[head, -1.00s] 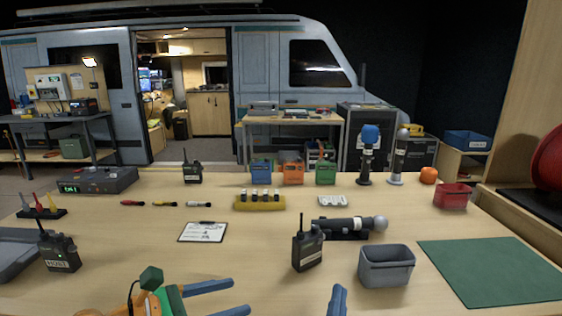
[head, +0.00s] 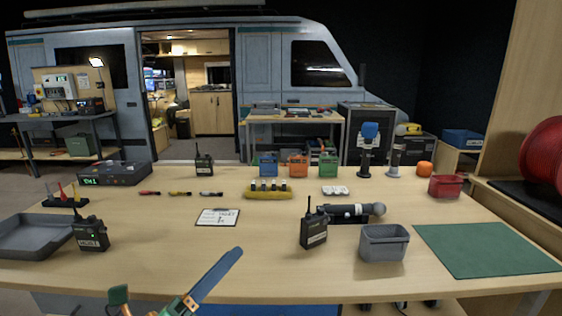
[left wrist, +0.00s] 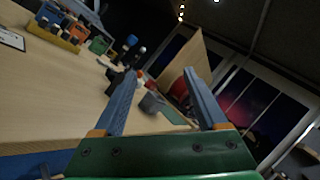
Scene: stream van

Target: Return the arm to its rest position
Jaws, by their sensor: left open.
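My left gripper (head: 222,272) is at the bottom of the head view, in front of the table's near edge. One blue finger points up and to the right over the edge. In the left wrist view the left gripper (left wrist: 159,75) shows two blue fingers spread apart on a green body, with nothing between them. The jaws are open and empty. The gripper tilts relative to the table in that view. My right gripper is not in view.
The table (head: 150,270) holds a walkie-talkie (head: 314,228), a grey bin (head: 384,243), a clipboard (head: 218,217), a grey tray (head: 30,238) with another walkie-talkie (head: 90,234) beside it, and a green mat (head: 490,250). The table front between tray and bin is mostly clear.

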